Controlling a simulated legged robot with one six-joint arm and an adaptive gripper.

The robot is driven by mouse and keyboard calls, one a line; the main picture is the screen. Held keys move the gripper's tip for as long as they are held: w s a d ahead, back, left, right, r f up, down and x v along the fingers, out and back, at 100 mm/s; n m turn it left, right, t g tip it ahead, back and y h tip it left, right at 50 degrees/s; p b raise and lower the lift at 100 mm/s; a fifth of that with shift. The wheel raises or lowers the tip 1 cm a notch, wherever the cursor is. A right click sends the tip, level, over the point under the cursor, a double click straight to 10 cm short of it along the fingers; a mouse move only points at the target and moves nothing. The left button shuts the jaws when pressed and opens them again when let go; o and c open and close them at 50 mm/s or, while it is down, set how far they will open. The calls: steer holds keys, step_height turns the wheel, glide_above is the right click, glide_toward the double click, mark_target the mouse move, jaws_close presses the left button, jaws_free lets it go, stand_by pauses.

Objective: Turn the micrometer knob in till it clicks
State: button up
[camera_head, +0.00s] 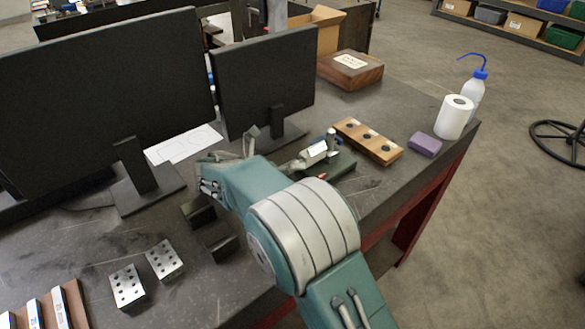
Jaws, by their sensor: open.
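A small silver and white device, which looks like the micrometer (316,153), sits on a dark green base (340,167) on the bench, right of my wrist. A small upright metal part with a blue piece stands at its right end. I cannot make out its knob clearly. My gripper (250,137) is open, left of the device and in front of the small monitor. Much of it is hidden by my wrist, and no object shows in it. It looks apart from the device.
Two monitors (100,85) (265,75) stand behind my arm. Right of the device lie a wooden block with holes (368,140), a purple block (425,145), a white roll (455,117) and a wash bottle (474,95). Drilled metal blocks (127,286) (164,260) lie front left.

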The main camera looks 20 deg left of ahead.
jaws_close()
steer(key=m+y, duration=0.1)
steer(key=m, duration=0.1)
steer(key=m+y, duration=0.1)
steer(key=m, duration=0.1)
steer(key=shift+f+t+y, duration=0.15)
steer(key=shift+t+y, duration=0.15)
steer(key=shift+t, duration=0.1)
steer(key=m+y, duration=0.1)
steer(key=m, duration=0.1)
steer(key=m+t+y, duration=0.1)
steer(key=m+y, duration=0.1)
steer(key=shift+a, duration=0.2)
steer(key=m+t+y, duration=0.1)
steer(key=m, duration=0.1)
steer(key=m+y, duration=0.1)
steer(key=m, duration=0.1)
steer(key=shift+w+a+t, duration=0.15)
steer(key=shift+t, duration=0.25)
steer(key=m+t+y, duration=0.1)
steer(key=m+t, duration=0.1)
steer(key=m, duration=0.2)
steer(key=shift+a+m, duration=0.1)
steer(key=shift+m, duration=0.2)
stand_by(0.4)
